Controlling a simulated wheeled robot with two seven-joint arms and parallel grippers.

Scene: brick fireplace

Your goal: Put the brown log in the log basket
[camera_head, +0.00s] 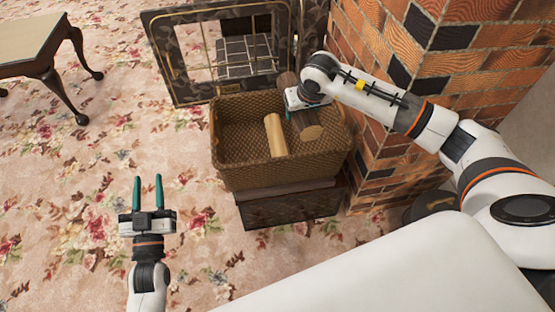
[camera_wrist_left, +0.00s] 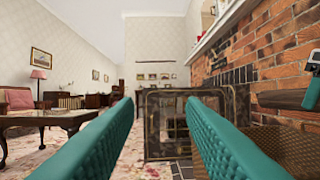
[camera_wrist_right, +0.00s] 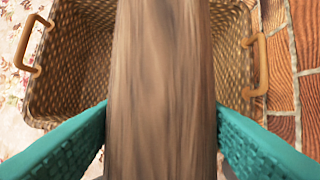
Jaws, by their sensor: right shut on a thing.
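The brown log (camera_head: 308,128) is over the right part of the woven log basket (camera_head: 280,177) in the head view. My right gripper (camera_head: 304,103) is shut on the log and holds it from above. In the right wrist view the brown log (camera_wrist_right: 160,90) fills the middle between the teal fingers, with the basket (camera_wrist_right: 68,85) behind and below it. I cannot tell whether the log touches the basket. My left gripper (camera_head: 148,194) is open and empty over the carpet, left of the basket; its fingers (camera_wrist_left: 165,135) stand apart in the left wrist view.
A lighter log (camera_head: 275,135) is in the basket, left of the brown log. The basket stands on a dark box (camera_head: 290,205). A fire screen (camera_head: 188,60) is behind, a brick pillar (camera_head: 405,90) right, and a wooden table (camera_head: 30,45) far left. Carpet at left is free.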

